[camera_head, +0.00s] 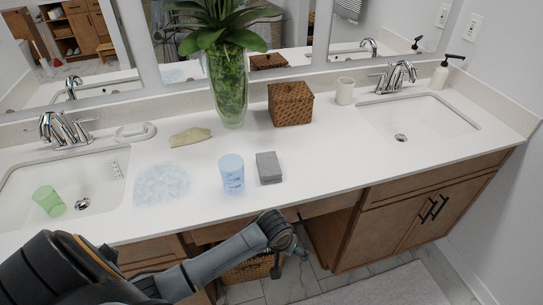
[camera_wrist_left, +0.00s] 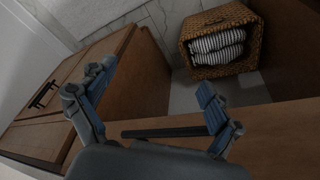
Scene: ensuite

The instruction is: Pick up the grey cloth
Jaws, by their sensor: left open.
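The grey cloth (camera_head: 269,168) looks like a small folded block lying on the white counter, just right of a blue patterned cup. My left gripper (camera_head: 288,255) is below and in front of the counter's front edge, apart from the cloth. In the left wrist view my left gripper (camera_wrist_left: 155,85) has its fingers spread with nothing between them. It faces the cabinet fronts and floor, and the cloth is not in that view. My right gripper is in neither view.
The blue cup (camera_head: 232,174) stands close beside the cloth. A wicker box (camera_head: 290,104) and a glass vase (camera_head: 228,90) stand behind. A green cup (camera_head: 48,200) is tilted in the left sink. A basket (camera_wrist_left: 218,42) with striped towels sits below. Counter right of the cloth is clear.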

